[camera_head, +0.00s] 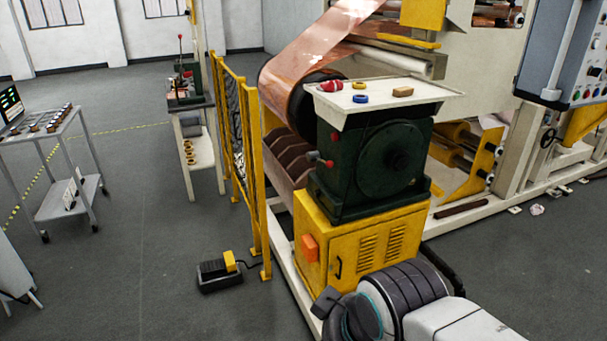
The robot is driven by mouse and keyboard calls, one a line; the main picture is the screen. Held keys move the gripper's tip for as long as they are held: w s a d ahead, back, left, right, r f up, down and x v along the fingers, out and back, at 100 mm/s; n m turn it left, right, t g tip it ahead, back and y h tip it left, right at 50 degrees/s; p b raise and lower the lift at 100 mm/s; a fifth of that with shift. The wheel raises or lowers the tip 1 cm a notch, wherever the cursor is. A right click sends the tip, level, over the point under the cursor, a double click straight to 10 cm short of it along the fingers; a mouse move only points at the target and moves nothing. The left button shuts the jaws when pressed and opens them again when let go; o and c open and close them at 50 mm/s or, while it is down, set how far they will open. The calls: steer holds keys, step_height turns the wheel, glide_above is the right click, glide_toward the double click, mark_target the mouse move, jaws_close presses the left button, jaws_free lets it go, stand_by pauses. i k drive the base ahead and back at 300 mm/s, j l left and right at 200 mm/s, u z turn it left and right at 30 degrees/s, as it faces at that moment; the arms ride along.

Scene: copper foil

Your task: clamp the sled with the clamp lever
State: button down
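No part can be told for sure as the sled. A short lever with a red knob (326,163) sticks out of the left side of the dark green machine (375,150); a small grey-green knob is beside it. A second, upright lever with a red tip (181,45) stands on a small green device (188,85) on the far bench. I cannot tell which is the clamp lever. My arm comes in at the bottom right, and its dark end, my gripper (335,312), is low in front of the yellow cabinet. It touches no lever; its fingers are not clear.
The green machine stands on a yellow cabinet (370,245); a white tray (420,100) on top holds small items. A yellow fence (255,170) stands left of it. A foot pedal (220,273) lies on the floor. A cart (65,195) stands far left. Grey floor between is free.

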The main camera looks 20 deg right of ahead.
mark_target(314, 157)
steer(key=i+j, duration=1.15)
steer(key=j, duration=0.15)
steer(key=i+j, duration=0.1)
steer(key=i, duration=0.35)
steer(key=i+j, duration=0.1)
steer(key=i, duration=0.4)
steer(key=i+j, duration=0.1)
steer(key=i, duration=0.35)
steer(key=z, duration=0.05)
